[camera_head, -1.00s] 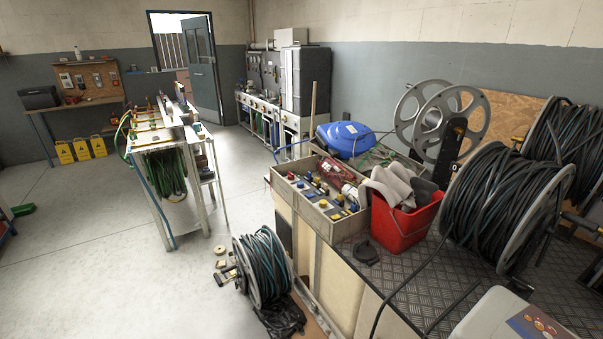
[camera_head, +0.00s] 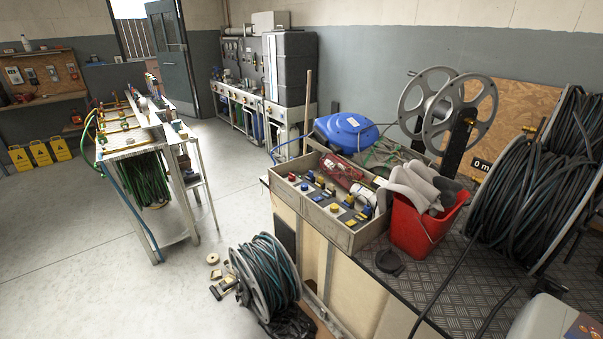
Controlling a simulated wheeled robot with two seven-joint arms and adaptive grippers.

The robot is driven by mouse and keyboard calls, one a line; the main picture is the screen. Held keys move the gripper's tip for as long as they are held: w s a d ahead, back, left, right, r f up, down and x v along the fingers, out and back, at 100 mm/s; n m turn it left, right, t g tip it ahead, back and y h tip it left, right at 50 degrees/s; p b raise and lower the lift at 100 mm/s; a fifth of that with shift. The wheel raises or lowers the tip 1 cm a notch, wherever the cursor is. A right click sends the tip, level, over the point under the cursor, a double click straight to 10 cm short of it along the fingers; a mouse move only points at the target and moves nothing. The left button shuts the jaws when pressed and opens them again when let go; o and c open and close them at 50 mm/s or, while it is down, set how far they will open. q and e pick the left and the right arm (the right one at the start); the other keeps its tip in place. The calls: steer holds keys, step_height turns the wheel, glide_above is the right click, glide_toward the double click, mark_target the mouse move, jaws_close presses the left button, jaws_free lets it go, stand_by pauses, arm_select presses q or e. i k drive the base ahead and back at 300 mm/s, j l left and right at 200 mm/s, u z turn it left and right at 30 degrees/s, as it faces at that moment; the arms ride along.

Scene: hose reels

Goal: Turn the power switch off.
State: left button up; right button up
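No part that I can clearly tell as the power switch shows. A wooden wall panel (camera_head: 43,74) at the far left carries several small grey and reddish boxes, which may be switches or sockets; they are too small to read. An open wooden tray (camera_head: 345,240) in the middle holds small red, yellow and blue button-like parts, too small to identify for sure. Neither of my grippers is in view.
A workbench with cables (camera_head: 160,140) stands at left. A hose reel (camera_head: 265,275) lies on the floor before the plated bench (camera_head: 450,290). A red bucket (camera_head: 415,230) and large reels (camera_head: 535,180) crowd that bench. Floor (camera_head: 70,240) at left is clear.

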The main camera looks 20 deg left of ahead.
mark_target(291, 177)
steer(key=i+j+z, duration=0.15)
steer(key=j+z, duration=0.2)
steer(key=j, duration=0.35)
steer(key=j+z, duration=0.35)
steer(key=j, duration=0.35)
steer(key=j+z, duration=0.3)
steer(key=j, duration=0.45)
